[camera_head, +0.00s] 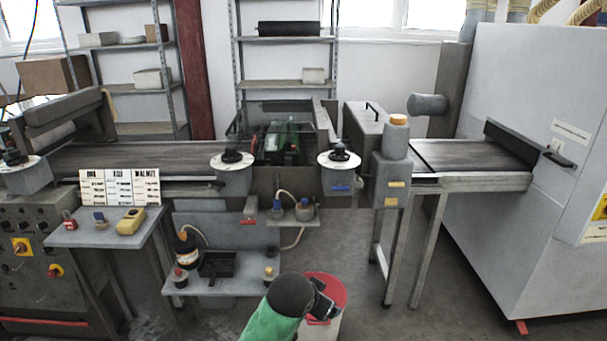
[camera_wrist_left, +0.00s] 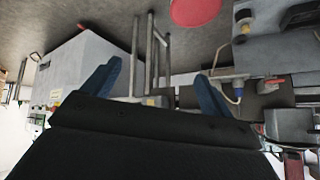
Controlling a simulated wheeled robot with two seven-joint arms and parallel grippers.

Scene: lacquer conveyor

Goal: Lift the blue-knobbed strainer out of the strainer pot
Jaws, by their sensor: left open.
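Two small metal pots stand on a bracket shelf (camera_head: 292,221) below the conveyor in the head view. The left one (camera_head: 277,213) has a blue top, probably the knob of the blue-knobbed strainer in the strainer pot. The right one (camera_head: 305,213) looks grey-blue and has a hose beside it. A small blue part and pale hose also show in the left wrist view, right of my fingers. My left gripper (camera_head: 322,304) is low in front of the red-rimmed bin, well below the shelf. In the left wrist view my left gripper (camera_wrist_left: 156,85) is open and empty. My right gripper is not visible.
The red-rimmed bin (camera_head: 338,323) stands beside my left gripper. A lower shelf (camera_head: 222,287) holds a bottle (camera_head: 187,247), a black tray (camera_head: 217,265) and small knobbed items. A side table (camera_head: 94,236) stands left. Open floor lies right of the bracket shelf.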

